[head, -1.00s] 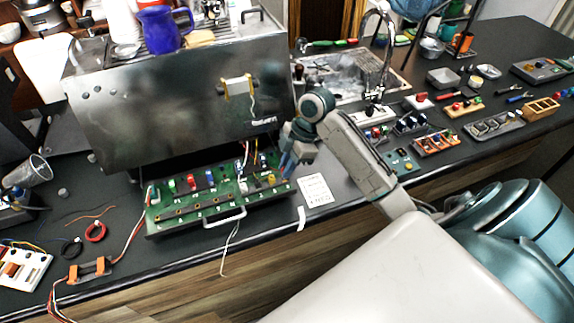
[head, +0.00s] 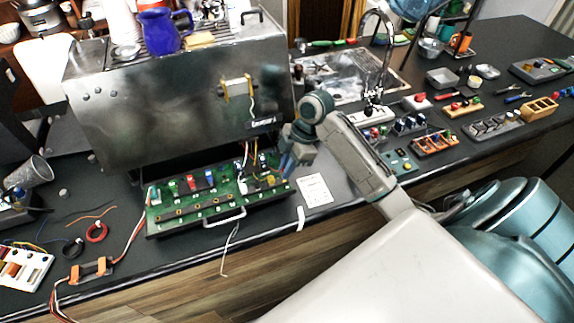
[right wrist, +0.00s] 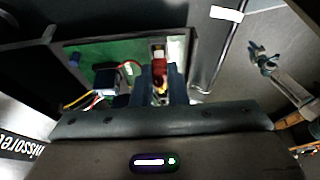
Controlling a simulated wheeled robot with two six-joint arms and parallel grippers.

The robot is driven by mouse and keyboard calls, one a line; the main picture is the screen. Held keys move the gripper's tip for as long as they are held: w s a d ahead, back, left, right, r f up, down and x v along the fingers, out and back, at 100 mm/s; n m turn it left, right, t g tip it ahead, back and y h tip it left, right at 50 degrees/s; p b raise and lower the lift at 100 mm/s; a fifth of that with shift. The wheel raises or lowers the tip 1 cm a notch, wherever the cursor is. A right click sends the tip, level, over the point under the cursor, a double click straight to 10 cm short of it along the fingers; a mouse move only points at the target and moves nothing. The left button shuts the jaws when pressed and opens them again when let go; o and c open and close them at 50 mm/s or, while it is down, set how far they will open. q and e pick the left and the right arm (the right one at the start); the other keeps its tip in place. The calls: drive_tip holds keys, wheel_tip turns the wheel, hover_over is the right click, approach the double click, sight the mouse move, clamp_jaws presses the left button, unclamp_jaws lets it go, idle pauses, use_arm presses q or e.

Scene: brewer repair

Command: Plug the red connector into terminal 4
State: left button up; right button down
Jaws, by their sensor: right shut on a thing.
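My right gripper (head: 286,166) is over the right end of the green terminal board (head: 222,209), which sits in a tray below the steel brewer. In the right wrist view its two dark fingers (right wrist: 161,88) are shut on the red connector (right wrist: 160,68), with a reddish-yellow wire at its near end. The connector's far end is at a pale block (right wrist: 158,47) on the board; I cannot tell whether it is seated. In the head view the gripper hides the held connector. Terminal numbers are too small to read surely. My left gripper is not in view.
The brewer (head: 180,105) stands close behind the board. A dark boxy part with wires (right wrist: 106,80) lies beside the fingers in the wrist view. A white card (head: 314,190) lies right of the board. Several small fixtures, including an orange rack (head: 436,143), fill the right counter.

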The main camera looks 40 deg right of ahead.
drive_tip(key=shift+f, duration=0.6)
idle(1.3)
drive_tip(key=shift+p, duration=0.4)
drive_tip(key=c, duration=1.3)
unclamp_jaws()
drive_tip(key=shift+c, duration=0.2)
drive_tip(key=b+v, duration=0.3)
drive_tip(key=v, duration=0.7)
drive_tip(key=shift+r, duration=0.35)
